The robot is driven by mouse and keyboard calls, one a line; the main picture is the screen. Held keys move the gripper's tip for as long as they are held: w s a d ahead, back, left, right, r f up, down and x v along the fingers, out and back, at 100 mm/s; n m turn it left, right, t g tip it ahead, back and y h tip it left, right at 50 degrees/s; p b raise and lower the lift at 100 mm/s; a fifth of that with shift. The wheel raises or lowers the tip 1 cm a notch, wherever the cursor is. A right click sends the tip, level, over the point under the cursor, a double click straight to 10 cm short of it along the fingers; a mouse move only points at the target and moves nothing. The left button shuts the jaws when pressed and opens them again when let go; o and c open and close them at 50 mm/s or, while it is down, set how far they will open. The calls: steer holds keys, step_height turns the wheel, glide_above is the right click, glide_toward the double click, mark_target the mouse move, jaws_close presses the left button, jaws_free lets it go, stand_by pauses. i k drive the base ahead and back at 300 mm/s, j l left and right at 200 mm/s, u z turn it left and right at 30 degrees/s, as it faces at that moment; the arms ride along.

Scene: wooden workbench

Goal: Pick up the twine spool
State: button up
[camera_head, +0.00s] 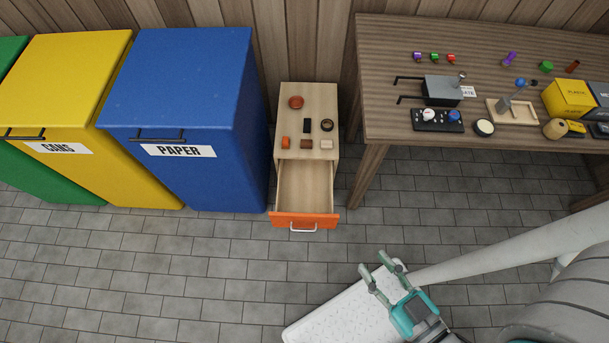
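The twine spool appears to be the small tan rounded object (555,129) near the front edge of the wooden workbench (390,60), at the right. It sits beside a small yellow and dark item and in front of the yellow box. My gripper (374,264) is low in the picture, over the grey floor and my own white base. Its two fingers are apart with nothing between them. It is well away from the spool, to the left of it and nearer to me.
On the bench stand a yellow box (568,98), a light wooden tray (512,111), a round pale-topped item (484,127) and a black board (437,121). A small cabinet (309,95) has its orange-fronted drawer (304,220) pulled open. Blue (185,80) and yellow (75,75) bins stand left.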

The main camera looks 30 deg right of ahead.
mark_target(557, 128)
steer(key=k+j, duration=0.1)
steer(key=k, duration=0.35)
steer(key=k+j+z, duration=0.1)
steer(key=k, duration=0.35)
steer(key=z, duration=1.5)
